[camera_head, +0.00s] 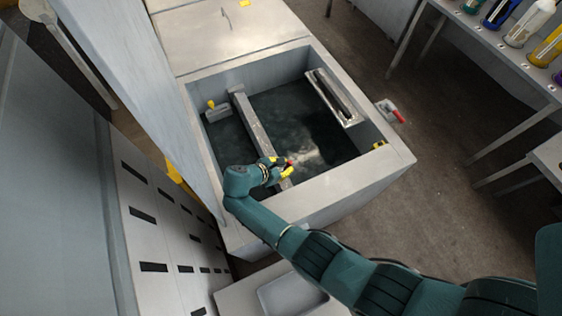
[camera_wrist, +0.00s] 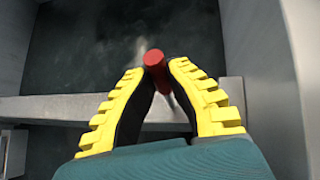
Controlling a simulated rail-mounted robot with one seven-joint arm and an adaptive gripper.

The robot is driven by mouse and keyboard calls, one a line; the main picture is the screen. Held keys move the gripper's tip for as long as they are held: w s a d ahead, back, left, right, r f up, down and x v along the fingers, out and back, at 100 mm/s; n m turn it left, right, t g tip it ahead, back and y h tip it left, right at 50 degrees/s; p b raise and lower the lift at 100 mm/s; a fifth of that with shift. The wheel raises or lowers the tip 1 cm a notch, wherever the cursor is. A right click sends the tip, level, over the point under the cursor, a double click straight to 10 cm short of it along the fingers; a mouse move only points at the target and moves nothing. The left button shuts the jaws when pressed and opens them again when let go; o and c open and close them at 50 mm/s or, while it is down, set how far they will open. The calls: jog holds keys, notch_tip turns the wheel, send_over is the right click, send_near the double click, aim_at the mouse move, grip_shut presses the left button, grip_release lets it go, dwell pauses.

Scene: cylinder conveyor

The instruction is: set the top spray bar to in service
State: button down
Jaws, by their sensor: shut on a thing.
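A grey bar (camera_head: 260,130) spans the dark interior of an open grey tank; I cannot tell for certain whether it is the top spray bar. A red handle (camera_wrist: 154,58) shows near its front end. My gripper (camera_head: 284,166) is inside the tank at that end, with its yellow-and-black fingers around the red handle. In the wrist view, my gripper (camera_wrist: 156,70) is shut on the handle, whose rounded red end stands out between the fingertips. The bar (camera_wrist: 70,107) passes behind the fingers. The handle's lower part and its joint are mostly hidden.
The tank rim (camera_head: 340,185) surrounds the work area. A yellow knob (camera_head: 211,104) is at the tank's left, and a slotted grey frame (camera_head: 333,97) at its right. A red lever (camera_head: 398,116) sits outside the right wall. A bottle rack (camera_head: 490,40) stands upper right.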

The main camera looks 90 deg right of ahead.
jog(key=shift+w+a+f+g, duration=0.1)
jog(key=shift+w+g, duration=0.15)
jog(key=shift+g, duration=0.05)
jog(key=c, duration=1)
grip_release()
